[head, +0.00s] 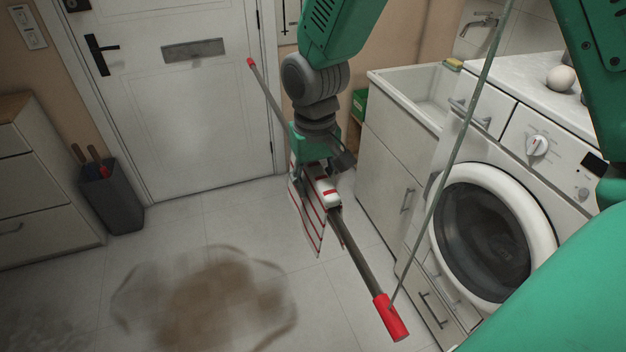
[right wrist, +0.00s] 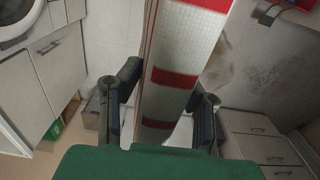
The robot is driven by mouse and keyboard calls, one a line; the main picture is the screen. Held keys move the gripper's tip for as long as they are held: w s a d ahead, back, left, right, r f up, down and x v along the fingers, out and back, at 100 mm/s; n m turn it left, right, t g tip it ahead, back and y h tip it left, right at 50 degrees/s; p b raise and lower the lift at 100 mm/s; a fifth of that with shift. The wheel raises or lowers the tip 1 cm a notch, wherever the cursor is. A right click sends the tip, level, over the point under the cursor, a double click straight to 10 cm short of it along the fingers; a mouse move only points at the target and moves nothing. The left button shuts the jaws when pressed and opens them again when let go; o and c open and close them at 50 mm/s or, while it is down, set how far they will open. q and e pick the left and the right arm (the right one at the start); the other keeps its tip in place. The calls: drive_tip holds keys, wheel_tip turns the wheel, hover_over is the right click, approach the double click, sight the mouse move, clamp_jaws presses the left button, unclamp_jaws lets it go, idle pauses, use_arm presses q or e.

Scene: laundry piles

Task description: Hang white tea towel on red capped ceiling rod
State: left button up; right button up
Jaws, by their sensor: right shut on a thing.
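The white tea towel (head: 305,222) with red stripes hangs at the rod in the head view, with a part of it on the rod's upper side. The dark rod (head: 357,250) runs slantwise, with a red cap (head: 391,318) at the near end and another (head: 251,63) at the far end. My right gripper (head: 328,167) is at the rod's middle, shut on the towel. In the right wrist view the towel (right wrist: 178,75) passes between the fingers (right wrist: 160,118). My gripper hides part of the rod. My left gripper is not in view.
A thin grey hanger (head: 455,150) rises from the near cap. A washing machine (head: 545,135) and sink cabinet (head: 385,150) stand at right. A dark bin (head: 115,200) and drawers (head: 40,200) stand at left. A brown stain (head: 215,300) marks the open floor.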

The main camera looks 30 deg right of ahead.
drive_tip(key=o, duration=1.3)
drive_tip(key=shift+r, duration=0.3)
wheel_tip(320, 180, up, 11)
drive_tip(key=shift+r, duration=0.15)
